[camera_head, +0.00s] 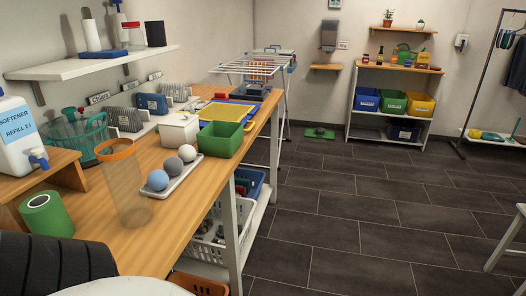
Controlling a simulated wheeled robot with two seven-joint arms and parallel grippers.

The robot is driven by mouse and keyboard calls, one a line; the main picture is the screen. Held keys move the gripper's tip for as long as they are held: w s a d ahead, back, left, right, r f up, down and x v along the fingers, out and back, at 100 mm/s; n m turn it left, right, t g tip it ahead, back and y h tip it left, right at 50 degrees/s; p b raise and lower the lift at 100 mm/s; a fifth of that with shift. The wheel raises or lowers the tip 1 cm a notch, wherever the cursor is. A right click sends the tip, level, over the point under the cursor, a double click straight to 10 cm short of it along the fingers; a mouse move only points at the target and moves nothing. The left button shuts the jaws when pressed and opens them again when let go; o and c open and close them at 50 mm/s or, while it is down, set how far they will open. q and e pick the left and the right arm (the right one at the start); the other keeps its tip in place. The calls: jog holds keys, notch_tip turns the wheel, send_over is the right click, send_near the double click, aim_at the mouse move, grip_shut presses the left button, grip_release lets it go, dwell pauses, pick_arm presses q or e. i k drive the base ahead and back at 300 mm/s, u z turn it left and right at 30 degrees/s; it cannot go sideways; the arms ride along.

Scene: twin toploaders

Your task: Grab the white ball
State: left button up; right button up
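The white ball (188,152) is the farthest of three balls in a row on the wooden table at the left. A grey ball (173,166) is in the middle and a light blue ball (157,179) is nearest. All three sit on a narrow pale tray (188,175) close to the table's right edge. The white ball's top and front are in plain sight. Neither of my grippers shows in the head view.
A clear cylinder with an orange rim (115,150) stands left of the tray. A green bin (221,139) and a white box (179,130) stand just behind the balls. A green roll (45,214) and a softener jug (17,130) are at left. The floor (360,220) right of the table is clear.

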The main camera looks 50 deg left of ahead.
aim_at(186, 153)
jog(key=z, duration=0.15)
jog(key=i, duration=0.8)
jog(key=u, duration=2.6)
